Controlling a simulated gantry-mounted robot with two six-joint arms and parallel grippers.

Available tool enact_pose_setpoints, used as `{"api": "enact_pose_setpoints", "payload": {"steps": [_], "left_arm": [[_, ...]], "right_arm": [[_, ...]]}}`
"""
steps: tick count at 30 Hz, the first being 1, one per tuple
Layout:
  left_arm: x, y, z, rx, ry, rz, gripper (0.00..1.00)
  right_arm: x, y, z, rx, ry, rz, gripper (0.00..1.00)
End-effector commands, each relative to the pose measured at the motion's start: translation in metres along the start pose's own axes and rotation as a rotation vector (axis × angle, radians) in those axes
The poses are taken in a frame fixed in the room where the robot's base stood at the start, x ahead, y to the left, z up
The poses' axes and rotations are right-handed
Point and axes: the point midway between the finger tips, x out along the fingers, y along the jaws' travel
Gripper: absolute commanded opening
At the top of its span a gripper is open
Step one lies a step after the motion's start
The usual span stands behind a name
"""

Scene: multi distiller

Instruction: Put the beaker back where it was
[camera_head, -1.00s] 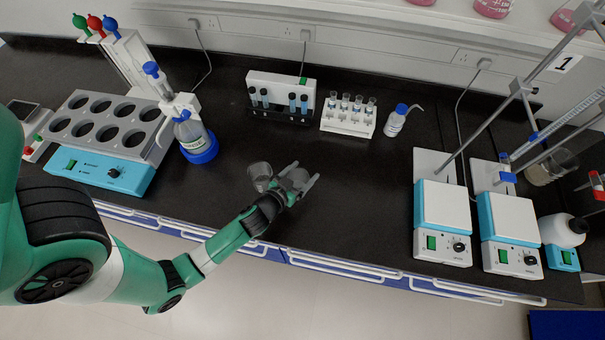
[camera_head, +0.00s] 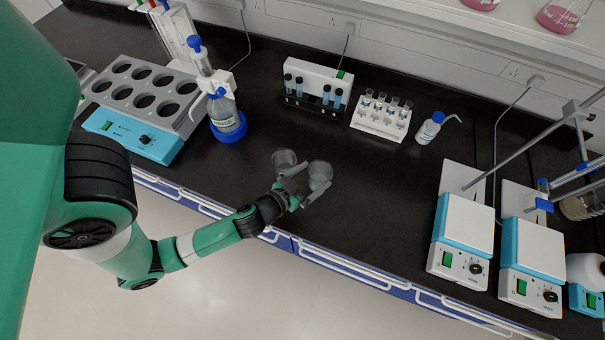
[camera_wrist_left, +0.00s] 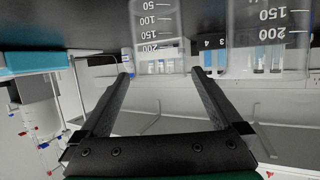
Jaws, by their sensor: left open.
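Two clear glass beakers stand close together on the black bench in the head view: a left one (camera_head: 284,158) and a right one (camera_head: 320,173). My left gripper (camera_head: 297,190) is open on the near side of them. In the left wrist view, which shows the scene upside down, one graduated beaker (camera_wrist_left: 157,28) appears beyond and between the open fingertips (camera_wrist_left: 160,73). The other beaker (camera_wrist_left: 270,35) appears to the right. The fingers are apart with nothing visibly gripped. My right gripper is not in view.
A blue-based bottle dispenser (camera_head: 227,120) and a heating block (camera_head: 145,95) stand at left. A tube device (camera_head: 316,85), a tube rack (camera_head: 381,118) and a wash bottle (camera_head: 430,128) stand behind. Hotplates (camera_head: 465,225) stand at right. Bare bench lies between.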

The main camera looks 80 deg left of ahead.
Motion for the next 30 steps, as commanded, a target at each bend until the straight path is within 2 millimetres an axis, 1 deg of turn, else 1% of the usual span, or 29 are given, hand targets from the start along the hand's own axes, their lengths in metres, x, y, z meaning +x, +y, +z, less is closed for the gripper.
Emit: {"api": "enact_pose_setpoints", "payload": {"steps": [1,3,6,9,13,21,23,25,26,29,30], "left_arm": [[-0.012,0.001,0.004,0.003,-0.002,0.006,1.0],[-0.027,0.001,0.004,0.004,-0.001,0.005,1.0],[-0.042,0.002,0.003,0.003,-0.001,0.005,1.0],[-0.05,0.001,0.001,0.0,0.0,0.002,1.0],[-0.052,0.0,0.0,0.0,0.001,0.0,1.0],[-0.052,0.0,0.0,-0.001,0.001,-0.001,1.0],[-0.05,0.002,-0.003,-0.004,0.007,0.002,1.0],[-0.043,0.011,-0.017,-0.02,0.031,0.015,1.0],[-0.037,0.017,-0.027,-0.029,0.05,0.025,1.0],[-0.015,0.052,-0.087,-0.083,0.148,0.084,1.0],[-0.007,0.071,-0.12,-0.109,0.2,0.12,1.0]], "right_arm": [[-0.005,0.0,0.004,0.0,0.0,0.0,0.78],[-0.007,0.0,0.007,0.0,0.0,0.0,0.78],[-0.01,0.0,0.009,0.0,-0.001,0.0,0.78],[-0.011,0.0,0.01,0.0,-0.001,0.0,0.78],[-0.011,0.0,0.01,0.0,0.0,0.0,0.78],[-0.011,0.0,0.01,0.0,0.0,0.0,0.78],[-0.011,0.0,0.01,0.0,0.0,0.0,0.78],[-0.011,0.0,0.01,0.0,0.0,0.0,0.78],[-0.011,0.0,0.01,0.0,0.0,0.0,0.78],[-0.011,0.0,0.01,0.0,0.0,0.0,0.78],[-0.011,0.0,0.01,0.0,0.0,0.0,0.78]]}}
